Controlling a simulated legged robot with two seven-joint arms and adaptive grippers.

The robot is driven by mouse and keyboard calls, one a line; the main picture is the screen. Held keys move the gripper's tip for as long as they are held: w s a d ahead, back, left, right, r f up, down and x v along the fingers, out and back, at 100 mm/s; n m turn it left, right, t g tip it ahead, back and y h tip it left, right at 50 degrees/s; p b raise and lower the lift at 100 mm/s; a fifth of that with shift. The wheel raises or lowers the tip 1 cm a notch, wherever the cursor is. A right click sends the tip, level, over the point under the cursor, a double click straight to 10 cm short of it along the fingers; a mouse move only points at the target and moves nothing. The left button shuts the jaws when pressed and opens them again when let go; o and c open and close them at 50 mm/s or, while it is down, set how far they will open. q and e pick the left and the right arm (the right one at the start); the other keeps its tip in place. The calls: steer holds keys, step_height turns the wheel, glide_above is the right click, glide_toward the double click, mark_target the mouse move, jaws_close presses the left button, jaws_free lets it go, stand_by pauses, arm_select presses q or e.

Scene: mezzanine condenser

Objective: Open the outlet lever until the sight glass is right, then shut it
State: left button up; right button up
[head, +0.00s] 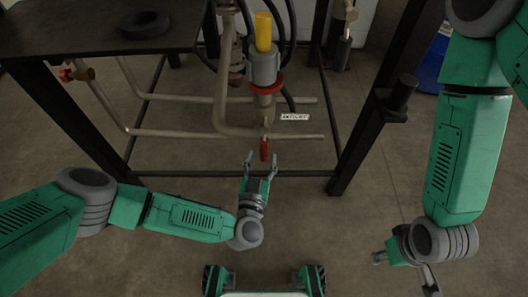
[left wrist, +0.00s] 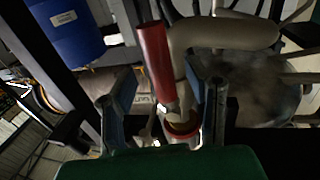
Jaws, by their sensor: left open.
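The outlet lever has a red handle (head: 265,148) that hangs below the pipework, beside a small white label (head: 295,117) that seems to read OUTLET. My left gripper (head: 262,159) is open just below the handle, its fingers on either side of the handle's lower end. In the left wrist view the red handle (left wrist: 154,58) rises between the spread fingers of the left gripper (left wrist: 165,95); I see no clear contact. A yellow cylinder (head: 263,31), possibly the sight glass, stands above a grey fitting (head: 264,68). My right gripper (head: 405,270) hangs low at the right, away from the pipes.
A dark table (head: 100,40) with a black ring (head: 145,24) stands at the upper left. A small red-handled valve (head: 78,74) is on its left side. Black frame posts and beige pipes surround the outlet. A blue barrel (head: 432,62) is at the back right. Floor in front is clear.

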mark_target(264, 154)
arm_select(q)
steer(key=shift+w+d+b, duration=0.2)
steer(key=shift+w, duration=0.65)
steer(key=shift+w+d+b, duration=0.15)
steer(key=shift+w+d, duration=0.05)
steer(key=shift+w, duration=0.65)
